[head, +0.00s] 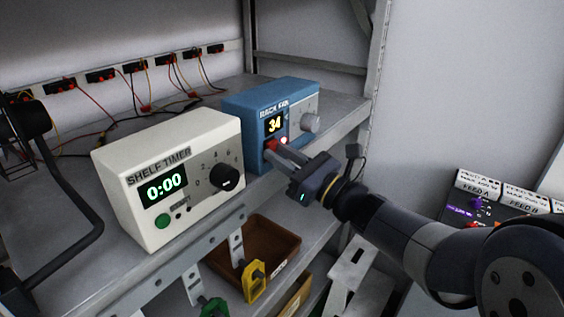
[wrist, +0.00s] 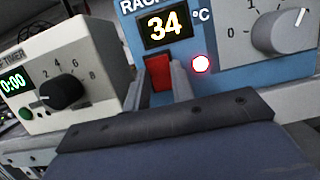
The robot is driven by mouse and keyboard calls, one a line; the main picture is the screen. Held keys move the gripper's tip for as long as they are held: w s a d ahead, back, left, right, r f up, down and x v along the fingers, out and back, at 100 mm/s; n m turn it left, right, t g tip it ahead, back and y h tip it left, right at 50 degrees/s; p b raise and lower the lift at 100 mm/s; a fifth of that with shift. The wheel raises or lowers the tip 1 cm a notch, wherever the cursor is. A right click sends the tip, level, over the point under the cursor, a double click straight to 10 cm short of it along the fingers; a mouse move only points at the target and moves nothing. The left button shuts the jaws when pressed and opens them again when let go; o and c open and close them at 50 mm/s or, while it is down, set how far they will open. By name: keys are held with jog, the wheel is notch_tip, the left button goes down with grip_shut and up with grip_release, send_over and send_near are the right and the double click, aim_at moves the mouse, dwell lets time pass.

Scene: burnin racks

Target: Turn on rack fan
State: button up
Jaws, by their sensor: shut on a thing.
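The rack fan unit is a blue box (head: 245,105) on the shelf, its display (head: 274,125) reading 34, with °C beside it in the wrist view. A red rocker switch (wrist: 158,72) sits below the display. A lamp (wrist: 201,64) right of the switch glows, white in the middle with a red rim. A grey knob (wrist: 283,31) is at the right, its white pointer toward the upper right. My gripper (head: 275,147) is at the front of the blue box, shut on the red switch, with one finger on each side of it. The fingers hide part of the switch.
A cream shelf timer (head: 180,175) showing 0:00 stands close on the left. Brown bins (head: 262,250) and yellow and green clamps are below the shelf. Wires and sockets run along the back wall. A dark feed panel (head: 475,206) is at the right.

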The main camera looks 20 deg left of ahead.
jog(key=o, duration=1)
jog(key=b+v, duration=0.1)
jog(key=v, duration=0.9)
jog(key=shift+s+d+f, duration=0.15)
jog(key=shift+s+d, duration=0.1)
jog(key=shift+d, duration=0.05)
jog(key=p+x, duration=0.1)
jog(key=x, duration=0.9)
jog(key=shift+w+a+r, duration=0.15)
jog(key=shift+a+r, duration=0.05)
jog(key=shift+a, duration=0.1)
jog(key=shift+w+r+p, duration=0.1)
jog(key=shift+r+p, duration=0.05)
jog(key=shift+p, duration=0.5)
